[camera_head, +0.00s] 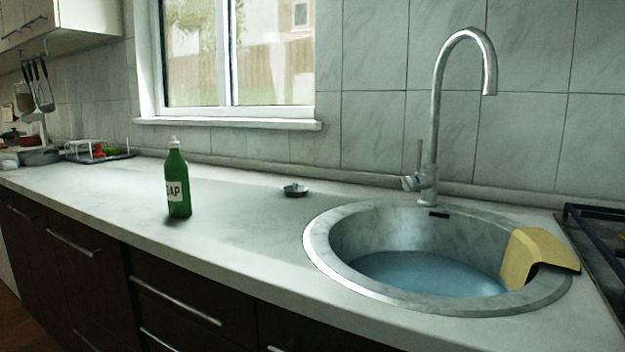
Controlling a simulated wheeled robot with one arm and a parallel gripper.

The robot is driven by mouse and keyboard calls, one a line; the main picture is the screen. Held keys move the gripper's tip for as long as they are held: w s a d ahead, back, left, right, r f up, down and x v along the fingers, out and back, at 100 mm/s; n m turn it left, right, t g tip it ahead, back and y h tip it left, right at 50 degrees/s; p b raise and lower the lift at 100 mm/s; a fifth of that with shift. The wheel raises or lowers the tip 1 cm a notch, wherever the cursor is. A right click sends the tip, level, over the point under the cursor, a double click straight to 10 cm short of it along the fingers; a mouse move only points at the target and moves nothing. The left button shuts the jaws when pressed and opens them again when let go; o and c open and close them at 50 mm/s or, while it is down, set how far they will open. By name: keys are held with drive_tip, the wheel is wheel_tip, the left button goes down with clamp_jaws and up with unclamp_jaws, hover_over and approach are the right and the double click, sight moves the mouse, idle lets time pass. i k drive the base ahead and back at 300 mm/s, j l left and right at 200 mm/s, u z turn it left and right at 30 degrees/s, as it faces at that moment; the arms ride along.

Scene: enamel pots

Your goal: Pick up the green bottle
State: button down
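The green bottle (178,186) stands upright on the pale countertop (245,222), left of the sink. It has a white cap and a white label, on which the letters "AP" can be read. Nothing touches it and clear counter lies around it. My gripper is not in view.
A round metal sink (318,240) with bluish water (420,272) is to the right, with a tall faucet (436,120) behind it. A yellow cloth (538,252) hangs over its right rim. A small metal plug (295,190) lies behind the sink's left side. A dish rack (98,150) stands far left.

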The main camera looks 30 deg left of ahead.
sight(177, 177)
drive_tip(key=u, duration=1.85)
drive_tip(key=i+z, duration=0.1)
drive_tip(key=z, duration=0.4)
drive_tip(key=i+j+z, duration=0.1)
drive_tip(key=z, duration=0.35)
drive_tip(key=i+j+z, duration=0.1)
drive_tip(key=z, duration=0.4)
drive_tip(key=j+u, duration=0.1)
drive_tip(key=u, duration=1.35)
